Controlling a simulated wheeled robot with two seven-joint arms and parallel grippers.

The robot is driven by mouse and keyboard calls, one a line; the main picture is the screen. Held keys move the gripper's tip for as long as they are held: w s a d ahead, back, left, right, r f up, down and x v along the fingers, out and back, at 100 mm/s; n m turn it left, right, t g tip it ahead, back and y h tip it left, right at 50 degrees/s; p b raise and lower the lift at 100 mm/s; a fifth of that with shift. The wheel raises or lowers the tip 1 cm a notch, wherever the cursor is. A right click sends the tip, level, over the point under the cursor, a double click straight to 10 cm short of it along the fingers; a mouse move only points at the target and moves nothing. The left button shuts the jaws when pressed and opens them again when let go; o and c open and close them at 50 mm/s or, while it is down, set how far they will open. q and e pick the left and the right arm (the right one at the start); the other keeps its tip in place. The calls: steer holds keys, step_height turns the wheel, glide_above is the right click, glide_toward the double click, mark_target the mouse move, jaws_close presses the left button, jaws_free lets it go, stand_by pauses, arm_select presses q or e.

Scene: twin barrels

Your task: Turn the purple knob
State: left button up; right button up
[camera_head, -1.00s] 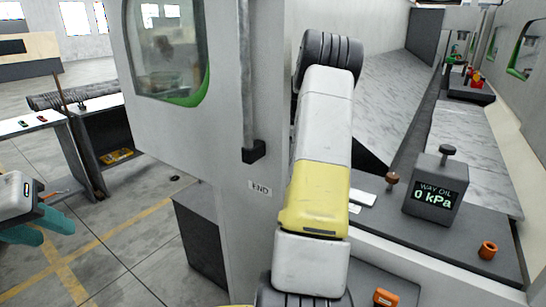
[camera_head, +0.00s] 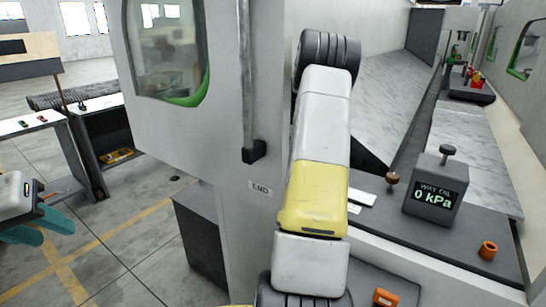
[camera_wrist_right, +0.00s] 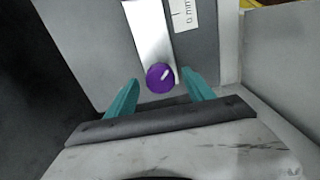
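The purple knob (camera_wrist_right: 160,77) has a white pointer mark and sits at the end of a pale strip on a grey panel in the right wrist view. My right gripper (camera_wrist_right: 161,88) is open. Its two teal fingers stand on either side of the knob in the picture, with visible gaps on both sides. Whether the fingertips reach the knob's depth I cannot tell. The knob does not show in the head view. My left gripper (camera_head: 45,228) is at the far left of the head view, with its teal fingers apart and nothing seen between them.
A grey machine with a window (camera_head: 165,50) and a vertical bar (camera_head: 245,80) stands in the middle. A gauge box (camera_head: 436,192) reading 0 kPa and an orange ring-shaped part (camera_head: 488,250) are on the right bench. Open floor (camera_head: 125,245) lies at the lower left.

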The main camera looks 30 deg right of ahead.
step_height(320, 180, up, 8)
steer(key=shift+f, duration=0.1)
stand_by(0.5)
